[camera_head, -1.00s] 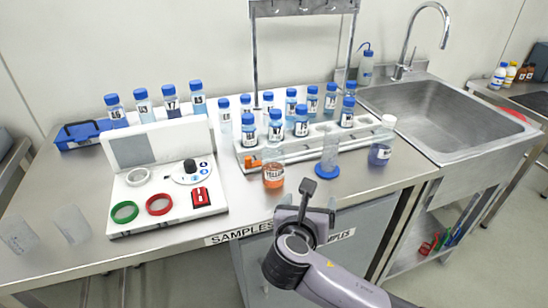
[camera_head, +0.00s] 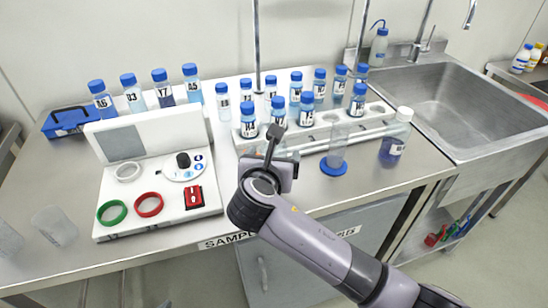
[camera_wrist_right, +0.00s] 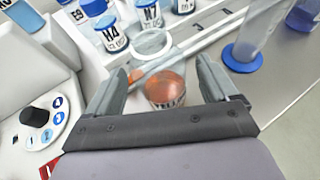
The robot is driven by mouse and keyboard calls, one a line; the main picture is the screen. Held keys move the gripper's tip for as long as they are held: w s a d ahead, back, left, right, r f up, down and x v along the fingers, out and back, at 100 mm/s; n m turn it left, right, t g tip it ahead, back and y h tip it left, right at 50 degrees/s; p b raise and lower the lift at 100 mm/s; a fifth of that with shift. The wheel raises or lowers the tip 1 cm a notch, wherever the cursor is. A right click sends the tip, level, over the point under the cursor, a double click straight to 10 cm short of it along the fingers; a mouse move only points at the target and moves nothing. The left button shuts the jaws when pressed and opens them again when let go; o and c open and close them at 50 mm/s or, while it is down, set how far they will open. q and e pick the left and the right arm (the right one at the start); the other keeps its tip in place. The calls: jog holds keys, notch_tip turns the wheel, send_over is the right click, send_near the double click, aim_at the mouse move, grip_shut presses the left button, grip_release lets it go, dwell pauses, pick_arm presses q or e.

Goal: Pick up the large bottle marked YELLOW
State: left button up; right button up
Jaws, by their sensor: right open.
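The bottle with orange contents (camera_wrist_right: 165,88) stands on the bench, as the right wrist view shows. Its clear upper part and round rim rise above the orange, and its label is only partly visible. In the head view my right gripper hides most of it. My right gripper (camera_wrist_right: 163,78) is open, with one finger on each side of the bottle in that view. I cannot tell whether either finger touches it. In the head view the right gripper (camera_head: 272,158) is in front of the white bottle rack. My left gripper is not in view.
A white rack (camera_head: 318,138) with several blue-capped bottles stands just behind. A clear cylinder on a blue base (camera_head: 335,167) and a white-capped bottle (camera_head: 394,146) are to the right. A white device (camera_head: 160,190) is to the left. The sink (camera_head: 468,118) is further right.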

jog(key=shift+x, duration=1)
jog(key=c, duration=1.1)
jog(key=shift+r, duration=0.1)
notch_tip(320, 180, up, 19)
jog(key=shift+r, duration=0.2)
